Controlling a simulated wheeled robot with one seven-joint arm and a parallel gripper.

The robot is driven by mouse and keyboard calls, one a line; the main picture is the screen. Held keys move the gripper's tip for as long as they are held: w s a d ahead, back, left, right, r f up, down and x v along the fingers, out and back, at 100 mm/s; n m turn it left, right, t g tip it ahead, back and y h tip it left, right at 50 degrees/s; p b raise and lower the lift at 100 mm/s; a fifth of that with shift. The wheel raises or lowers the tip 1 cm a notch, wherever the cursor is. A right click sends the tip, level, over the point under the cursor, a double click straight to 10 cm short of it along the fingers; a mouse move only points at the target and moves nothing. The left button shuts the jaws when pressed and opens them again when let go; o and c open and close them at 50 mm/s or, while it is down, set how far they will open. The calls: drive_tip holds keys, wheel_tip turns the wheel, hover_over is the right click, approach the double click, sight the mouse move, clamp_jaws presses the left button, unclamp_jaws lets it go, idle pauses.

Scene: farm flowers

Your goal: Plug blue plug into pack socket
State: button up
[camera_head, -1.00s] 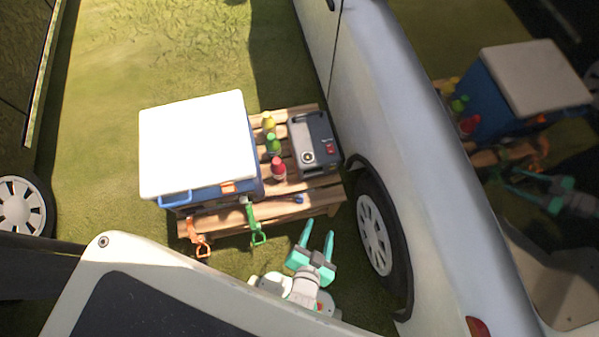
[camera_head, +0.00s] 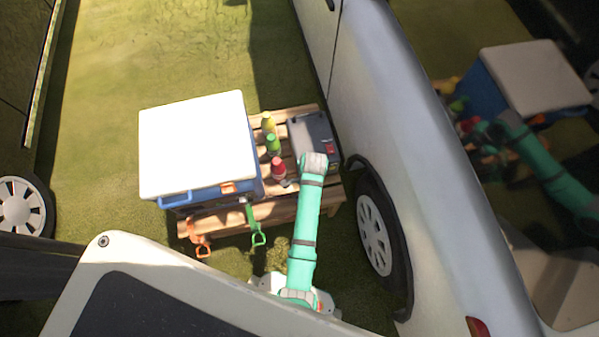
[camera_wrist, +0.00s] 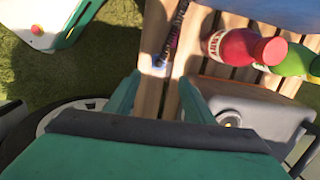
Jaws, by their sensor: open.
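The grey power pack (camera_head: 310,128) stands at the right end of the wooden pallet, beside the car. In the wrist view it shows at lower right (camera_wrist: 262,108), with a round socket (camera_wrist: 230,119) partly hidden behind my gripper. A thin dark cord-like piece (camera_wrist: 177,28) lies on the slats, with a small pale-blue end (camera_wrist: 157,65) that may be the blue plug; its shape is unclear. My gripper (camera_wrist: 160,88) is open above the slats, its teal fingers on either side of and short of that end. In the head view my arm hides the gripper and socket.
Red (camera_head: 278,168), green (camera_head: 273,144) and yellow (camera_head: 268,123) bottles stand between the pack and a blue cooler (camera_head: 185,195) with a white lid. The white car (camera_head: 375,110) closes off the right side. Orange and green handles hang at the pallet's front.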

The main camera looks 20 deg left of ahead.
drive_tip(key=shift+w+a+r+g, duration=0.25)
drive_tip(key=shift+a+r+g, duration=0.05)
drive_tip(key=shift+a+r, duration=0.1)
drive_tip(key=shift+f, duration=0.1)
drive_tip(key=shift+s+a+f, duration=0.15)
drive_tip(key=shift+f, duration=1.25)
drive_tip(key=shift+s+a+f, duration=0.1)
drive_tip(key=shift+f, duration=1.25)
drive_tip(key=shift+s+f, duration=0.2)
drive_tip(key=shift+f, duration=1.1)
drive_tip(key=shift+s+f, duration=0.2)
drive_tip(key=shift+f, duration=1.1)
drive_tip(key=c, duration=1)
